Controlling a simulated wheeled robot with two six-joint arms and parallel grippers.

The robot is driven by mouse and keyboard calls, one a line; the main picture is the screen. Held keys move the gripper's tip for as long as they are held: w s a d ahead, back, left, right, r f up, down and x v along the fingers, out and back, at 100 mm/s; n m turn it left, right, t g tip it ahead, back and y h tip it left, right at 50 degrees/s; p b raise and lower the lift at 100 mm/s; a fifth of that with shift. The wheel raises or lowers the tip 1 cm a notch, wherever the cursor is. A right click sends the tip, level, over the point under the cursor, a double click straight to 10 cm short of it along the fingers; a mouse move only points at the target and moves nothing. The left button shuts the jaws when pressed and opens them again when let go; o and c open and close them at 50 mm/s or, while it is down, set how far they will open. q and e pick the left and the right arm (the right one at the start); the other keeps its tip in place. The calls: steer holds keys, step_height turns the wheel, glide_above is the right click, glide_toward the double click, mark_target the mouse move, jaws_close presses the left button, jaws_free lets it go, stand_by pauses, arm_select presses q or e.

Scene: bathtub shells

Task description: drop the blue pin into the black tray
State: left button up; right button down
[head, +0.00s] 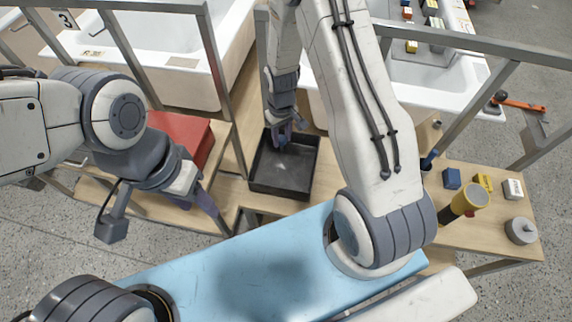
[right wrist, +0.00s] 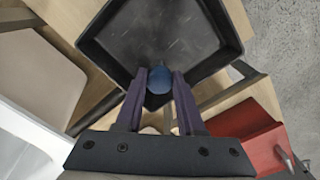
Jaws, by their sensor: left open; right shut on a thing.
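The black tray (head: 256,181) sits on the wooden bench in the middle of the head view, and its inside shows no objects. It also shows in the right wrist view (right wrist: 92,52). My right gripper (head: 284,138) is over the far part of the tray, pointing down. In the right wrist view, it is shut on the blue pin (right wrist: 160,76), whose rounded end shows between the purple fingers, over the tray. The pin's height above the tray floor is hard to tell. My left gripper (head: 207,202) is open and empty, left of the tray.
A red box (head: 185,133) stands left of the tray. At the right, a bench holds a blue block (head: 452,179), a yellow block (head: 483,182), a yellow-topped black cylinder (head: 464,203) and a grey round part (head: 521,231). White tub shells (head: 240,45) and metal rails lie behind.

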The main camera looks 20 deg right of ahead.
mark_target(282, 147)
step_height(282, 147, down, 5)
steer(key=b, duration=0.4)
steer(key=shift+a+f, duration=0.1)
steer(key=shift+f, duration=0.05)
steer(key=shift+c, duration=2.2)
jaws_free()
step_height(282, 147, up, 11)
steer(key=shift+f, duration=0.2)
steer(key=shift+s, duration=0.1)
